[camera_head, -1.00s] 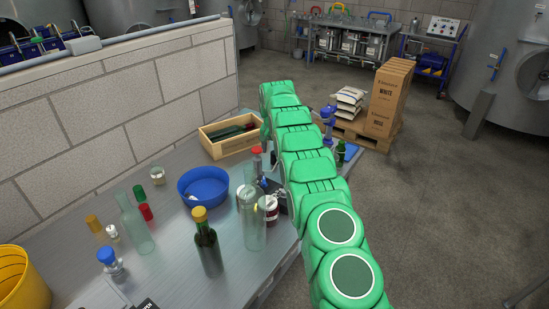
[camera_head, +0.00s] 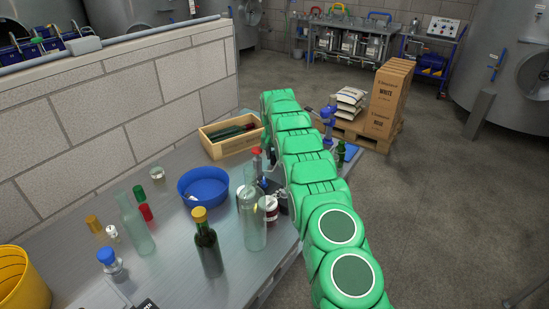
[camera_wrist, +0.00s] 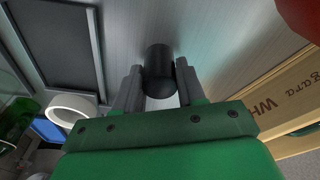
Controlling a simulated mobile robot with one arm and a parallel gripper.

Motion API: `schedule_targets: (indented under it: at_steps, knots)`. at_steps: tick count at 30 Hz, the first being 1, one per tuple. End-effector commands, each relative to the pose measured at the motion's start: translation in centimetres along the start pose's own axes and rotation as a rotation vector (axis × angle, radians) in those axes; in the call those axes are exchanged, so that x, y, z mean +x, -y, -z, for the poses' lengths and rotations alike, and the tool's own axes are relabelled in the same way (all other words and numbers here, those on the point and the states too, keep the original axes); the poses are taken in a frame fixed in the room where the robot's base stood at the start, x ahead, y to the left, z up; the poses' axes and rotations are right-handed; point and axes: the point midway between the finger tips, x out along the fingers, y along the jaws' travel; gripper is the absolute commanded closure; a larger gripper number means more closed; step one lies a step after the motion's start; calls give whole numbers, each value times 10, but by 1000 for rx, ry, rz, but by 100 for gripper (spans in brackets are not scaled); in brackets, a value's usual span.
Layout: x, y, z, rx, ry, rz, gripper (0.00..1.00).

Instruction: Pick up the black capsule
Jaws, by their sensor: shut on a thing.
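The black capsule (camera_wrist: 158,72) is a short dark cylinder in the wrist view. My gripper (camera_wrist: 158,88) is shut on it, with one grey finger on each side. A grey metal surface shows behind the capsule; I cannot tell whether the two touch. In the head view my green arm hides the capsule and most of the gripper.
On the table, a blue bowl (camera_head: 203,186), a clear bottle (camera_head: 252,220) and a green bottle (camera_head: 208,248) stand left of my arm. A wooden crate (camera_head: 233,146) holds dark bottles behind them. A dark framed panel (camera_wrist: 60,45) and a red object (camera_wrist: 302,16) flank the capsule.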

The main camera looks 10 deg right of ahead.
Motion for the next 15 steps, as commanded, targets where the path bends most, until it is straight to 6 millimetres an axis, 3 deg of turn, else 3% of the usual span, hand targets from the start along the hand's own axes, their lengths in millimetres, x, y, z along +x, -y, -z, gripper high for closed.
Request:
schedule_targets:
  at_steps: [8, 15]
  knots:
    - [-10, 0, 2, 0, -2, 1, 68]
    - [-51, 0, 7, 1, -3, 1, 68]
